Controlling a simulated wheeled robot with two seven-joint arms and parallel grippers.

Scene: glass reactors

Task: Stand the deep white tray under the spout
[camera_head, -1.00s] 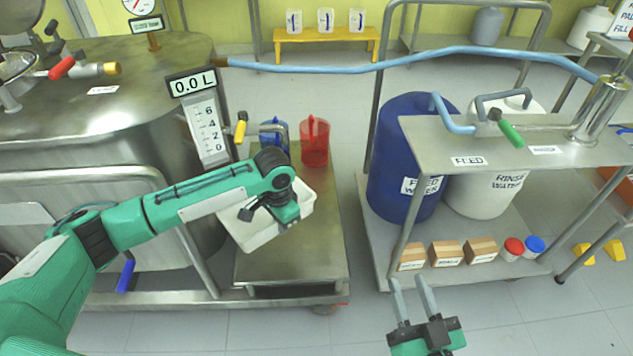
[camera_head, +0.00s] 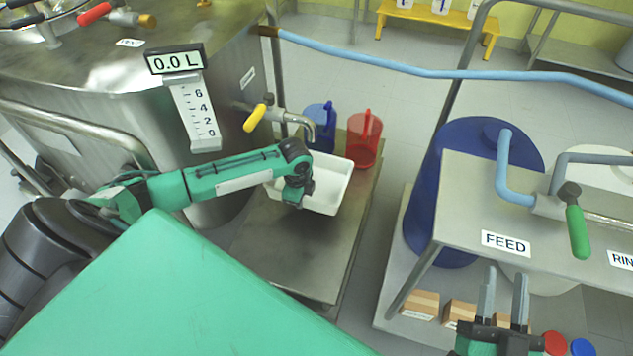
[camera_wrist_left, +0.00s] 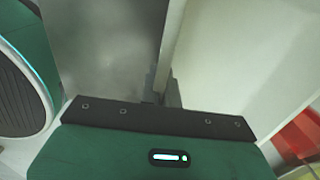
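The deep white tray (camera_head: 333,188) is at the metal stand beside the vessel, upright, just below and in front of the spout (camera_head: 308,124). I cannot tell whether its base touches the stand. My left gripper (camera_head: 296,198) is at the tray's near left wall. In the left wrist view the fingers (camera_wrist_left: 163,92) sit close together on either side of the tray's wall (camera_wrist_left: 174,45), shut on it; the tray's inside (camera_wrist_left: 235,60) fills the right. My right gripper (camera_head: 504,290) is open and empty, by the feed cart.
A blue jug (camera_head: 321,125) and a red jug (camera_head: 364,140) stand close behind the tray. The yellow-handled valve (camera_head: 257,115) and the 0.0 L display (camera_head: 175,60) are left of it. The stand's near surface (camera_head: 290,255) is bare. A feed cart (camera_head: 465,180) stands right.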

